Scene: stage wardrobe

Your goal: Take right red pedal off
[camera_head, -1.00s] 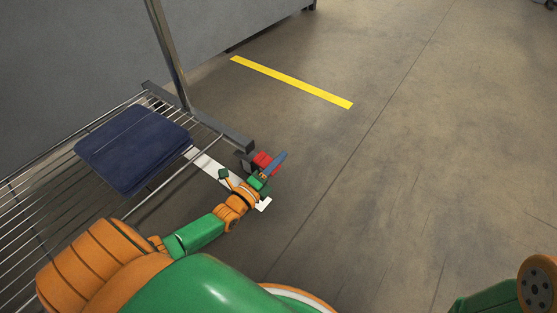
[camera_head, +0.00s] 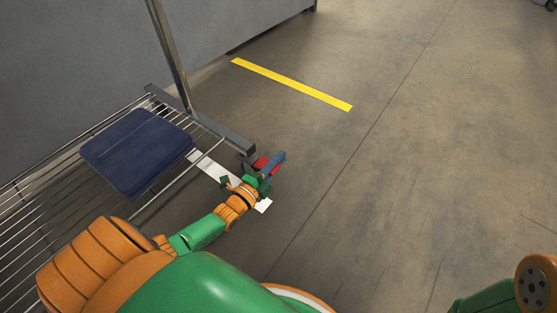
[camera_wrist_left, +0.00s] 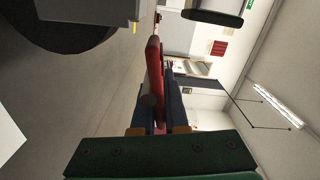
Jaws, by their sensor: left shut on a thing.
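The red pedal (camera_head: 262,163) sits at the near right end of the rack's dark foot bar (camera_head: 228,137), just above the floor. My left gripper (camera_head: 275,165) is at that end and shut on the pedal. In the left wrist view the red pedal (camera_wrist_left: 154,75) runs lengthwise between the blue fingers of the gripper (camera_wrist_left: 160,112). Its far end reaches toward a small red part near the rack's grey bar. The fingers and palm hide its near end. My right gripper is out of view; only part of my right arm shows at the lower right.
A wire shelf (camera_head: 60,192) on the rack carries a folded dark blue cloth (camera_head: 137,152). A metal post (camera_head: 170,55) rises from the rack. A dark wheel (camera_wrist_left: 62,36) is near the pedal. The floor on the right is clear, with a yellow stripe (camera_head: 290,84).

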